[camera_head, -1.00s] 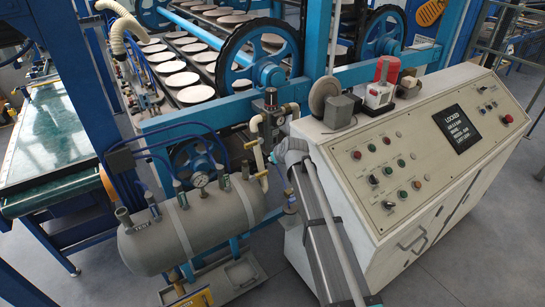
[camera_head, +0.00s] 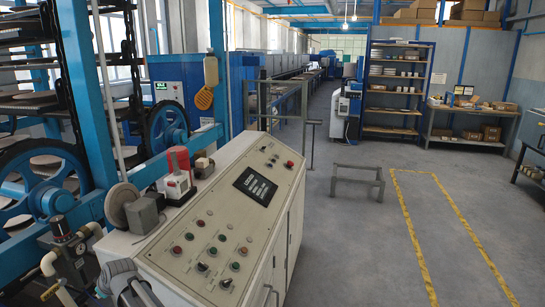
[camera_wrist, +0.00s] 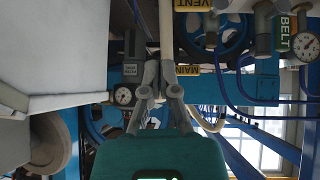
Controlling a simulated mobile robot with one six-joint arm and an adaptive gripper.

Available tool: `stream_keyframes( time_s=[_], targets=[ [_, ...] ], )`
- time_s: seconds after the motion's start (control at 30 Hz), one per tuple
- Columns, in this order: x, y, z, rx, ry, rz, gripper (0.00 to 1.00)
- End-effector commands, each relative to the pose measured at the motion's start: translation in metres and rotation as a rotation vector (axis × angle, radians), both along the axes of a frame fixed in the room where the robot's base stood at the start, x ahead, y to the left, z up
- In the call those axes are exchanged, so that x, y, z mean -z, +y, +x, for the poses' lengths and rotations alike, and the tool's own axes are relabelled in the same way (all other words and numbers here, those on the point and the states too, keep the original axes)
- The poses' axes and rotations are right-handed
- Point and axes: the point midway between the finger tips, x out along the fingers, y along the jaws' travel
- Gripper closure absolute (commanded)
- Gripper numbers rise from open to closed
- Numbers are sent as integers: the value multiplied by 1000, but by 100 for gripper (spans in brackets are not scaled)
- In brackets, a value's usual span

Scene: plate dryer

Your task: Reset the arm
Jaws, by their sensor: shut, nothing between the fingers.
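My gripper (camera_wrist: 160,72) shows in the wrist view, rising from its teal body (camera_wrist: 147,155) with its grey fingers together and nothing seen between them. It points towards blue framework and pipes, with a MAIN label (camera_wrist: 188,70) close behind the fingers. I cannot tell the gap to the pipes. In the head view part of my grey arm (camera_head: 127,282) shows at the lower left, beside the left end of the control console (camera_head: 205,235). The gripper itself is not clear there.
The console carries buttons, a dark screen (camera_head: 255,185) and a red-topped device (camera_head: 178,175). The blue plate dryer (camera_head: 168,128) stands left. A low grey frame (camera_head: 358,181) stands on open floor with yellow lines. In the wrist view gauges (camera_wrist: 307,46) and hoses are near.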

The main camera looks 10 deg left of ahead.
Motion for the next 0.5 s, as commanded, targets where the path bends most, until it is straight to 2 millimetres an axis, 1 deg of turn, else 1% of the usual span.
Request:
stream_keyframes(
  time_s=[0.03,0.17,0.2,0.37,0.4,0.47,0.5],
  targets=[
    [2,-19,11,24,8,-12,100],
    [7,-67,39,93,37,-48,100],
    [8,-83,49,118,46,-59,100],
    [15,-148,80,214,88,-104,100],
    [16,-165,87,238,98,-116,100],
    [19,-189,96,275,113,-131,100],
    [20,-205,102,299,125,-142,100]
  ],
)
